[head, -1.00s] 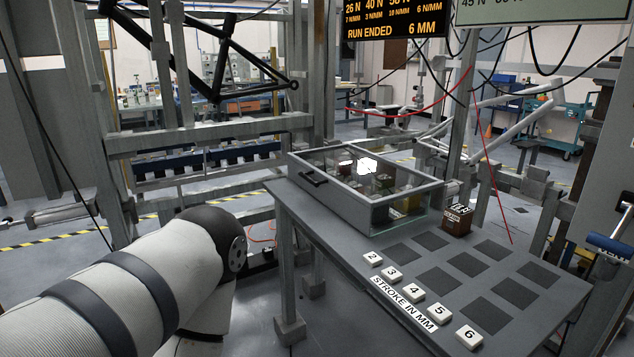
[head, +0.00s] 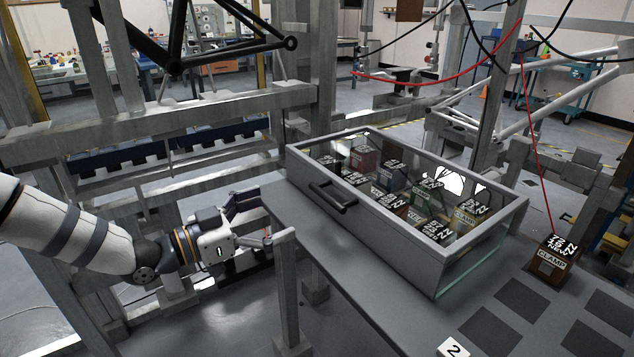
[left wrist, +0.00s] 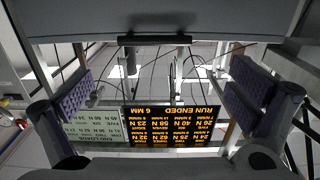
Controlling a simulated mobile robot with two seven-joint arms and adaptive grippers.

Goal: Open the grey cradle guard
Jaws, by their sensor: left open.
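The cradle guard is a grey-framed box cover with clear panels (head: 405,238), standing on the grey bench. It looks shut. A black bar handle (head: 332,198) sits on its near left side; a dark bar, seemingly this handle (left wrist: 155,40), also shows at the top of the left wrist view. My left gripper (head: 262,220) is open and empty, to the left of the handle and apart from it, by the bench's left end. Its two padded fingers (left wrist: 162,93) are spread wide in the left wrist view. My right gripper is not in view.
Several labelled blocks (head: 392,176) lie under the guard. A brown clamp block (head: 550,262) stands on the bench at right, near dark square pads (head: 531,297). A grey bench post (head: 287,290) stands close to my left gripper. A black frame (head: 230,50) hangs above left.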

